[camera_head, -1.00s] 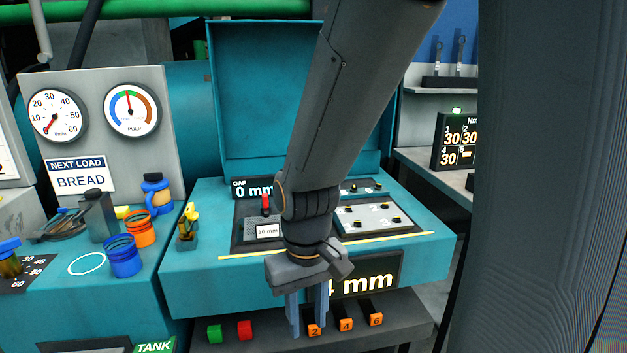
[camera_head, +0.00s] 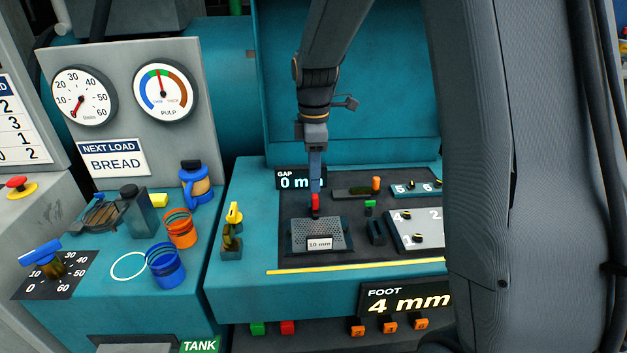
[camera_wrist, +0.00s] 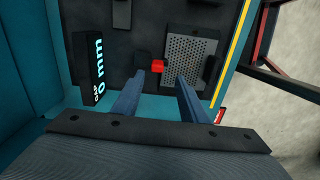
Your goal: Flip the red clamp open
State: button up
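The red clamp (camera_head: 315,205) stands at the back edge of a perforated grey plate (camera_head: 318,235) labelled "10 mm". My gripper (camera_head: 315,190) points down, with its blue-grey fingers right at the clamp's top in the head view. In the wrist view my gripper (camera_wrist: 160,76) has its two fingers spread apart. The red clamp (camera_wrist: 157,66) shows in the gap between the fingertips, close to the left one. I cannot tell whether either finger touches it. The perforated plate (camera_wrist: 191,54) lies just right of it there.
A "GAP 0 mm" display (camera_head: 299,180) stands just behind the clamp, to the left. A yellow-topped holder (camera_head: 232,228) is left of the panel. A small green block (camera_head: 370,204) and an orange-topped lever (camera_head: 376,184) are to the right. The raised teal lid (camera_head: 350,80) stands behind.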

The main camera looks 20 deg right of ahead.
aim_at(315, 195)
jog(key=shift+w+f, duration=0.15)
jog(key=shift+w, duration=0.1)
jog(key=f+p, duration=0.2)
jog(key=f, duration=0.5)
jog(key=shift+d+f, duration=0.2)
jog(key=shift+c, duration=0.4)
grip_shut()
